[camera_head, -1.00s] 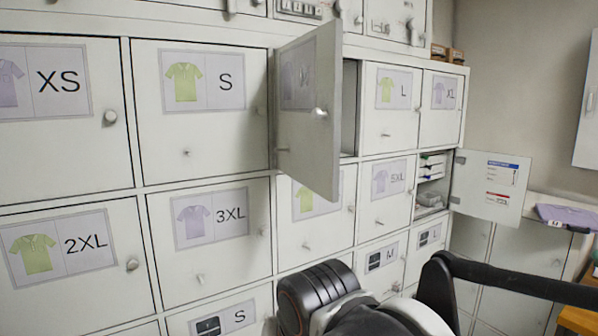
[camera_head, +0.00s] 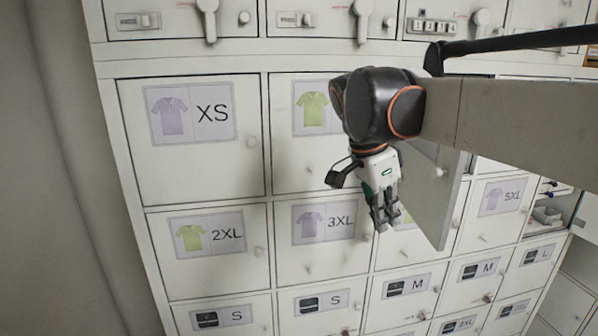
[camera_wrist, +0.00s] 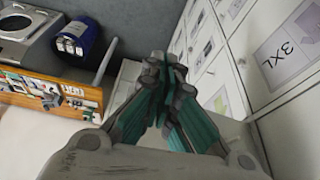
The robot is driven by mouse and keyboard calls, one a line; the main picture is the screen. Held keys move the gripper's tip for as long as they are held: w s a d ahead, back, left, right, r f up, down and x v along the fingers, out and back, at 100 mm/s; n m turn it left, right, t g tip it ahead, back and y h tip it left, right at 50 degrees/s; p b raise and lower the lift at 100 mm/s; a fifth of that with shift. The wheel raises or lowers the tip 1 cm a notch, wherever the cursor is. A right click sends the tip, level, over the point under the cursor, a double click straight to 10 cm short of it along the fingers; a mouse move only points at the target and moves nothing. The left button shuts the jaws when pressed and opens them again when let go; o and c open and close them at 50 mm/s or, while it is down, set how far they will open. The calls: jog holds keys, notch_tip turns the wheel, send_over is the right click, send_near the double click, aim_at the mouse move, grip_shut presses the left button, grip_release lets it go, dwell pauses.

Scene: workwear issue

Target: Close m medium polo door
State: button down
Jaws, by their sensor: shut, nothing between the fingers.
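The medium polo door (camera_head: 436,205) stands swung open from the locker wall, to the right of the S door. Its round knob (camera_head: 438,172) shows on the face turned toward the left, and my arm covers its upper part. My gripper (camera_head: 382,222) points down, with its fingers together and empty, to the left of the open door and in front of the lockers. I cannot tell whether it touches the door. In the wrist view the closed fingers (camera_wrist: 164,68) show near the middle, with the 3XL door (camera_wrist: 290,40) at the right.
The XS door (camera_head: 190,165), the 2XL door (camera_head: 220,265) and the 3XL door (camera_head: 325,258) are shut. An open compartment (camera_head: 546,205) with items is at the far right. The wrist view shows a blue bin (camera_wrist: 78,38) and a wooden-edged counter (camera_wrist: 25,85).

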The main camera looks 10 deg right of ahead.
notch_tip(320, 180, up, 4)
jog(key=w+m+p, duration=0.2)
jog(key=d+f+g+p, duration=0.1)
jog(key=d+f+p, duration=0.1)
jog(key=d+f, duration=0.6)
jog(key=shift+s+d+f+m+h, duration=0.2)
jog(key=shift+s+m+h, duration=0.1)
jog(key=shift+s, duration=0.1)
